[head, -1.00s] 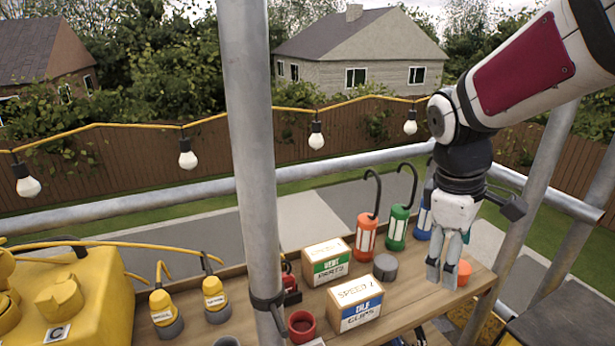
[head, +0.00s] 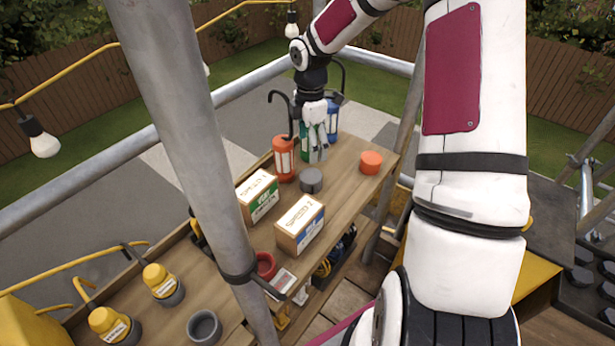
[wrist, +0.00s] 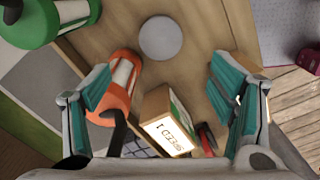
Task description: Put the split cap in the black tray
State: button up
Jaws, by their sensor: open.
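A dark grey round cap (head: 311,180) stands on the wooden bench, with a thin dark line on its side that may be a split. Its smooth top shows in the wrist view (wrist: 160,38). An orange cap (head: 371,162) stands to its right; I cannot tell for sure which is the split cap. My gripper (head: 318,155) is open and empty, pointing down just behind the grey cap in the head view. In the wrist view, my spread fingers (wrist: 160,78) have the grey cap ahead between them. A dark surface with several dark round pieces (head: 582,278) lies at far right; I cannot tell whether it is the black tray.
Red (head: 284,158) and green (head: 305,143) lanterns with tall hooks stand close to my gripper. Two labelled boxes (head: 300,224) and a red cup (head: 264,265) are nearer. A steel pole (head: 185,130) crosses the left side. The bench around the orange cap is clear.

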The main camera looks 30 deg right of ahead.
aim_at(310, 174)
notch_tip(310, 174, down, 13)
jog(key=shift+f, duration=0.15)
jog(key=c, duration=1.3)
jog(key=shift+o, duration=0.2)
